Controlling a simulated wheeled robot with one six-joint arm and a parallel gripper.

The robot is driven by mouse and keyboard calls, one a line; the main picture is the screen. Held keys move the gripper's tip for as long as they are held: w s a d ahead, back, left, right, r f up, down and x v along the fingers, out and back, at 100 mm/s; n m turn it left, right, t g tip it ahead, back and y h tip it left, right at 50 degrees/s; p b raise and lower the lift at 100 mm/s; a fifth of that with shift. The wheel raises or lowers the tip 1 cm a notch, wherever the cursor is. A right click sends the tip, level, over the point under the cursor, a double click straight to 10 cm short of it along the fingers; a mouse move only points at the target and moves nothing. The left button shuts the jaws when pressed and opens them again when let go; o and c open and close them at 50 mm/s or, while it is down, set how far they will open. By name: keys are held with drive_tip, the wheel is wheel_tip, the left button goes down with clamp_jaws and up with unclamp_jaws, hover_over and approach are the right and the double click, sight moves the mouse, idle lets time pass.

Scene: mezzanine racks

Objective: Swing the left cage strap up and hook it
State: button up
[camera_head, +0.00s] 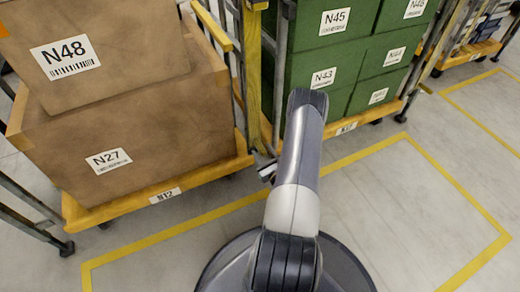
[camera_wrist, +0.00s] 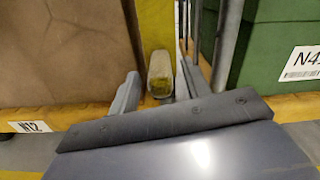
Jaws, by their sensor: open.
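The left cage strap (camera_head: 253,75) is a yellow band hanging straight down at the front right corner of the left cage (camera_head: 150,196). In the wrist view the strap (camera_wrist: 154,25) runs down from the top edge, with a worn, paler end piece (camera_wrist: 160,70) at its lower end. My gripper (camera_head: 264,164) is low at the strap's bottom, partly hidden by my arm. In the wrist view my gripper (camera_wrist: 158,92) is open, with one finger on each side of the end piece. Contact between fingers and strap cannot be told. No hook can be made out.
The left cage carries brown boxes (camera_head: 130,125). Close on the right stands another cage with green boxes (camera_head: 335,62); grey posts (camera_head: 281,70) stand beside the strap. Floor inside the yellow lines (camera_head: 400,215) at the right is clear.

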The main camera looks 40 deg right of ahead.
drive_tip(key=shift+x, duration=1.45)
drive_tip(key=shift+c, duration=0.4)
clamp_jaws()
